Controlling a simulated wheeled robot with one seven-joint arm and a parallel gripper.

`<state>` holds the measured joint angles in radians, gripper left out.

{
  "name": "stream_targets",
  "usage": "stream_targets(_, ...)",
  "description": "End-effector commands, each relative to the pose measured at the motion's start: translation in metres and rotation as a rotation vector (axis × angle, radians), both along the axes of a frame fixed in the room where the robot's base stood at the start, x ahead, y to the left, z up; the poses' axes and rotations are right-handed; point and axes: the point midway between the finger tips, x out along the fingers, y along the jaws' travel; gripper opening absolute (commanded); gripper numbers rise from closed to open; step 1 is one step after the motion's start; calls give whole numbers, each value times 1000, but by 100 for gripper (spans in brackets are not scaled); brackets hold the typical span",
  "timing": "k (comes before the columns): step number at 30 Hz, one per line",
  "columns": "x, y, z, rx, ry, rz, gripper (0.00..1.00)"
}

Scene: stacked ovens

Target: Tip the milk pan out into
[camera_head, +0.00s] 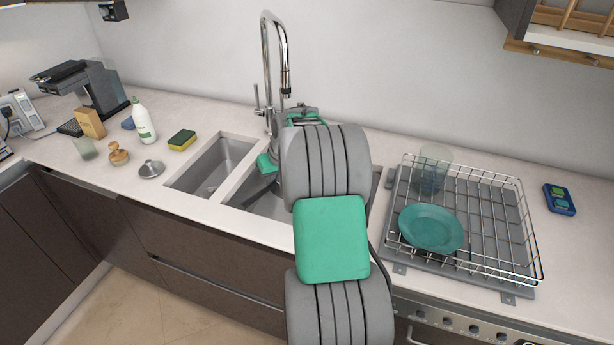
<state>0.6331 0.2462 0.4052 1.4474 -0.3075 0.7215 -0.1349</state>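No milk pan can be made out in this view. The double sink has a left basin (212,166) that looks empty and a right basin (252,196) that is partly covered by my grey and green arm. My arm reaches over the right basin towards the tap. Its far links show at the back of the sink, but the fingers are hidden behind the arm. Whether they hold anything cannot be seen.
A tall tap (268,60) stands close behind my arm. A wire dish rack (490,215) on the right holds a teal bowl (431,228) and a clear glass (433,168). A sponge (182,140), white bottle (143,122) and coffee machine (92,88) are on the left.

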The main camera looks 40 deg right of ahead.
Motion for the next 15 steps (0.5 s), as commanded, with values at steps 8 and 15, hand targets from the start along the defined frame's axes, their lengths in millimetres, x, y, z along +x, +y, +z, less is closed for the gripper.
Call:
stream_targets(8,17,4,-7,-20,152,2,0)
stream_targets(15,30,4,-26,-43,326,-1,0)
